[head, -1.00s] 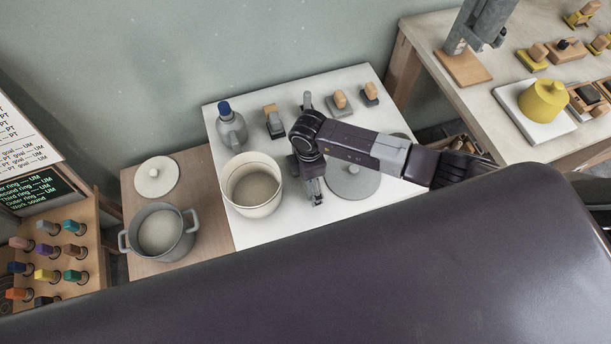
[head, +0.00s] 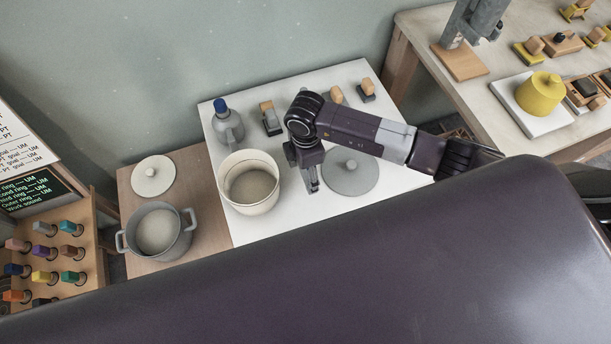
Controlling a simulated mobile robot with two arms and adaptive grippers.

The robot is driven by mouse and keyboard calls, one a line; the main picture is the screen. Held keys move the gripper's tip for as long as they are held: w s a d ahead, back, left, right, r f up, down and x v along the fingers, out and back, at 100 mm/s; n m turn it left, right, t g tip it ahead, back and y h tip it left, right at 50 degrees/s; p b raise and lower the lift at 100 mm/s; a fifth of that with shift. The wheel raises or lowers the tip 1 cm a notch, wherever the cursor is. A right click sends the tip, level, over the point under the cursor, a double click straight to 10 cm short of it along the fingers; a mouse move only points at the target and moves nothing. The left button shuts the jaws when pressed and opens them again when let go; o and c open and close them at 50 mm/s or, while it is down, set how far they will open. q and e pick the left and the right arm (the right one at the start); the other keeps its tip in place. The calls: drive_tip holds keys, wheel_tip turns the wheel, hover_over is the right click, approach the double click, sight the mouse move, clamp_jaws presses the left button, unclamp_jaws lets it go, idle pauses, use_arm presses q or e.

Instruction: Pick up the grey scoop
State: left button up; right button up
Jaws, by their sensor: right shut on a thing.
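My right gripper (head: 312,186) points down over the white tabletop (head: 300,222), between the cream pot and the grey round lid. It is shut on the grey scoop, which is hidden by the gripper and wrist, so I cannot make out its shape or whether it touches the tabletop. My left gripper is not in view.
A cream pot (head: 248,182) stands just left of the gripper and a grey round lid (head: 362,186) lies just right. A grey bottle with a blue cap (head: 228,125) and several wooden-handled blocks stand behind. A grey pot (head: 158,232) stands further left.

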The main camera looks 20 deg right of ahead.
wheel_tip(320, 180, up, 16)
drive_tip(key=b, duration=0.2)
drive_tip(key=shift+f, duration=0.1)
drive_tip(key=o, duration=0.5)
drive_tip(key=c, duration=0.5)
